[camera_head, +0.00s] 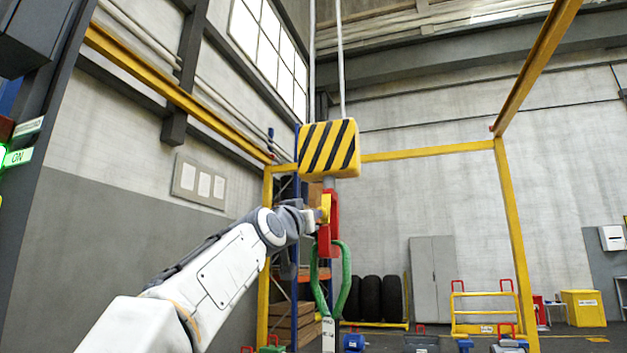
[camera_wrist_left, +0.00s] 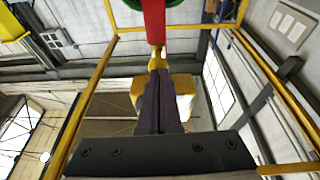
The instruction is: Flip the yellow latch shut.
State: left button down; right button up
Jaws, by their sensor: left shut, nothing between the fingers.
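The yellow latch (camera_head: 325,203) sits on the red hook (camera_head: 329,232), under the yellow and black striped hook block (camera_head: 329,148). In the left wrist view the latch (camera_wrist_left: 157,58) shows just beyond my fingertips, against the red hook (camera_wrist_left: 154,22). My left gripper (camera_head: 318,214) is shut and empty, with its tips at the latch. The dark fingers (camera_wrist_left: 158,74) lie together in the left wrist view; I cannot tell whether they touch the latch. A green sling (camera_head: 343,280) hangs in the hook. My right gripper is not in view.
Two cables (camera_head: 340,60) hold the hook block from above. A yellow frame (camera_head: 510,210) stands around the area. Tyres (camera_head: 370,298), a grey cabinet (camera_head: 434,275) and a yellow box (camera_head: 583,308) stand farther back. The air right of the hook is clear.

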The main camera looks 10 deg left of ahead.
pick_arm(q)
jog(key=b+v, duration=0.7)
jog(key=v, duration=0.5)
jog(key=shift+s, duration=0.4)
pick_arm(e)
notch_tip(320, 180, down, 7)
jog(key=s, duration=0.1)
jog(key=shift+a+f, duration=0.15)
pick_arm(q)
jog(key=shift+f, duration=0.1)
